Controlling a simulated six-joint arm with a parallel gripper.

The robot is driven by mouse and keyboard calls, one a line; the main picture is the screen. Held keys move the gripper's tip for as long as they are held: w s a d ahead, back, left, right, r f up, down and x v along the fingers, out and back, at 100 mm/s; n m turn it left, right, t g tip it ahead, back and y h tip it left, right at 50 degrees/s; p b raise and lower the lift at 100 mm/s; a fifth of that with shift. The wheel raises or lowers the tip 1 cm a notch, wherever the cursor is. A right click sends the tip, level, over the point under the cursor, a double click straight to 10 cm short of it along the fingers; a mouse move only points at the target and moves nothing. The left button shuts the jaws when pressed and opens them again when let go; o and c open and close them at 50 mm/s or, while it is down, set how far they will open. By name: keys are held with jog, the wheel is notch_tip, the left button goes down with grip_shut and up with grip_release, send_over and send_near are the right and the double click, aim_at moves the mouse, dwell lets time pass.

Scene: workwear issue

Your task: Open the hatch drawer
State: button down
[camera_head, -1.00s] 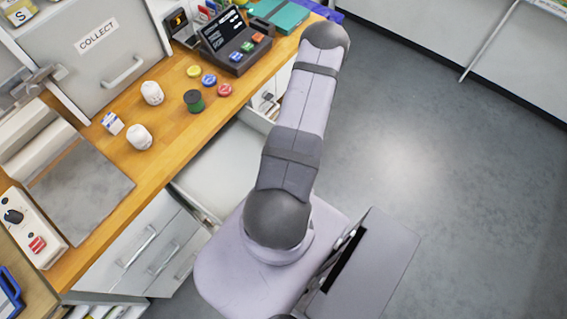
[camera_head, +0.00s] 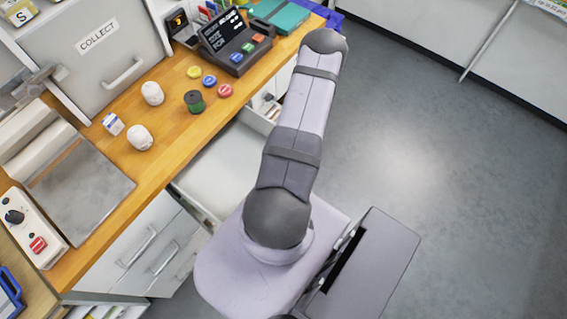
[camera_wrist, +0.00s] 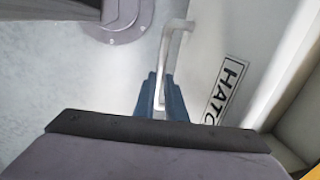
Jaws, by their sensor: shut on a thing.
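The hatch drawer front (camera_wrist: 210,55) fills the right of the wrist view. It is pale and carries a white label reading "HATC", with the rest cut off. Its bar handle (camera_wrist: 177,30) stands out from the front. My gripper (camera_wrist: 158,92) has blue fingers shut on the lower part of this handle. In the head view a white drawer (camera_head: 215,170) stands pulled out from under the counter, beside my arm. My arm hides its far part, and its label and my gripper do not show there.
Closed drawers (camera_head: 150,250) with bar handles are at lower left. A closed "COLLECT" hatch (camera_head: 95,60) stands at the back. The grey floor on the right is clear.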

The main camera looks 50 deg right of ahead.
jog(key=s, duration=0.4)
jog(key=shift+s+d, duration=0.1)
jog(key=shift+s, duration=0.2)
jog(key=c, duration=1.8)
grip_release()
jog(key=shift+r+b, duration=0.1)
jog(key=shift+b, duration=0.2)
jog(key=shift+s+r+p, duration=0.2)
jog(key=shift+r+p, duration=0.25)
jog(key=shift+r, duration=0.75)
jog(key=shift+s+r+p, duration=0.25)
jog(key=shift+r+p, duration=0.2)
jog(key=shift+r, duration=0.7)
jog(key=shift+s+r+p, duration=0.2)
jog(key=shift+r+p, duration=0.25)
jog(key=shift+r, duration=0.75)
